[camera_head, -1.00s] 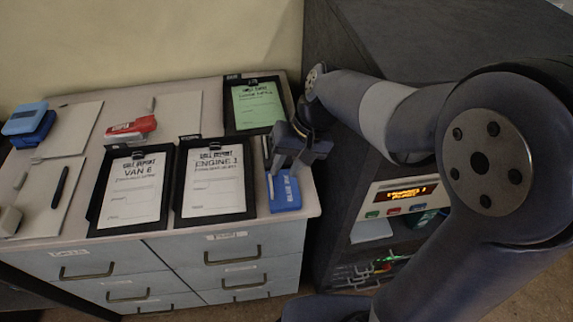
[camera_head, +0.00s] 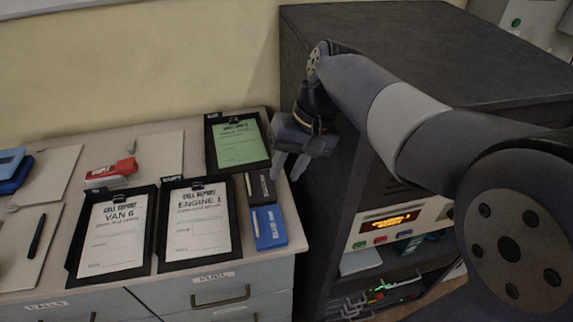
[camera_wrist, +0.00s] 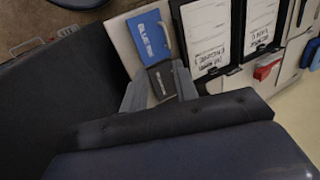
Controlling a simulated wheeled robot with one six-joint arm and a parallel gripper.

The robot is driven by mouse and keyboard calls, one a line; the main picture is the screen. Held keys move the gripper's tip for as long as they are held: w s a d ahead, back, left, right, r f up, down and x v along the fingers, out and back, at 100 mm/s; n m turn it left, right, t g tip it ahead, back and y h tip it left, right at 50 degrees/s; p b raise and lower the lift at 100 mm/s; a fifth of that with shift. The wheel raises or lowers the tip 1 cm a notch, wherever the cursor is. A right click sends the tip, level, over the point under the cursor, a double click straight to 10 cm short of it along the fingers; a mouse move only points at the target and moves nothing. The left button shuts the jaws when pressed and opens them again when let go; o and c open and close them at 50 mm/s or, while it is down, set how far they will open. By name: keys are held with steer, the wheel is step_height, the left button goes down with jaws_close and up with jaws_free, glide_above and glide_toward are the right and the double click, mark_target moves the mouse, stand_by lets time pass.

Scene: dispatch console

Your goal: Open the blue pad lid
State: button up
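The blue pad (camera_head: 272,229), labelled as blue ink, lies flat at the right front of the desk top. Its lid looks shut, and a thin pale strip runs along one side. It also shows in the wrist view (camera_wrist: 149,42). A black pad (camera_head: 260,188) with a similar strip lies just behind it. My gripper (camera_head: 288,167) is raised above the desk's right edge, behind and to the right of the blue pad and apart from it. In the wrist view its fingers (camera_wrist: 158,92) are spread with nothing held, and the black pad (camera_wrist: 160,76) shows between them.
Two clipboards with white forms (camera_head: 113,232) (camera_head: 198,222) lie left of the pads. A green-form clipboard (camera_head: 237,145) lies behind. A dark cabinet (camera_head: 315,215) stands close on the right.

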steer(key=shift+f, duration=0.15)
steer(key=x, duration=1)
steer(key=shift+s+a+f, duration=0.1)
steer(key=shift+a+f, duration=0.1)
steer(key=shift+f, duration=0.1)
steer(key=shift+a, duration=0.2)
